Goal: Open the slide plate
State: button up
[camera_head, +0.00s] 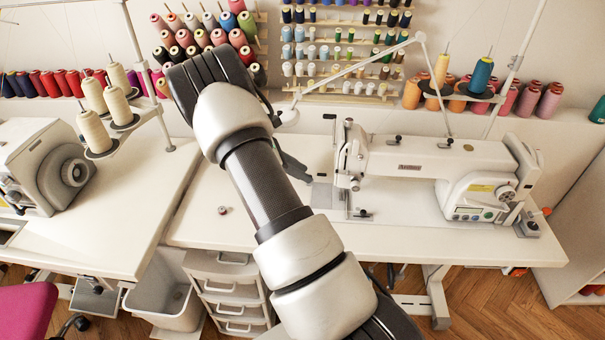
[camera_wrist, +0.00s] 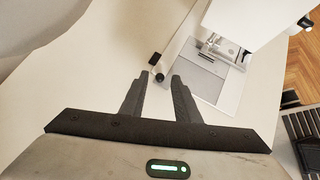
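The white sewing machine (camera_head: 430,170) stands on its table, with its needle end on the left. The grey metal slide plate (camera_head: 321,195) lies flat in the bed beside and below the needle area. In the wrist view, the plate (camera_wrist: 203,80) is right of the fingers, under the presser foot (camera_wrist: 217,43); whether it is slid at all I cannot tell. My gripper (camera_wrist: 160,76) is open and empty, with a gap between its two dark fingers. It hovers left of the plate, apart from it. In the head view, my arm partly hides the gripper (camera_head: 301,172).
A pale bar with a dark end (camera_wrist: 156,60) sits just beyond the fingertips. A small spool (camera_head: 223,210) lies on the table at left. Another machine (camera_head: 45,165) and thread cones (camera_head: 95,130) stand further left. The tabletop (camera_head: 400,235) in front of the machine is clear.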

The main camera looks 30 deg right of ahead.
jog(key=shift+s+d+f, duration=0.1)
jog(key=shift+d+f, duration=0.15)
jog(key=shift+f, duration=0.05)
grip_shut()
jog(key=shift+w+a, duration=0.95)
jog(key=shift+a, duration=0.25)
jog(key=shift+w+a, duration=0.9)
jog(key=shift+a, duration=0.3)
grip_release()
jog(key=shift+r, duration=0.1)
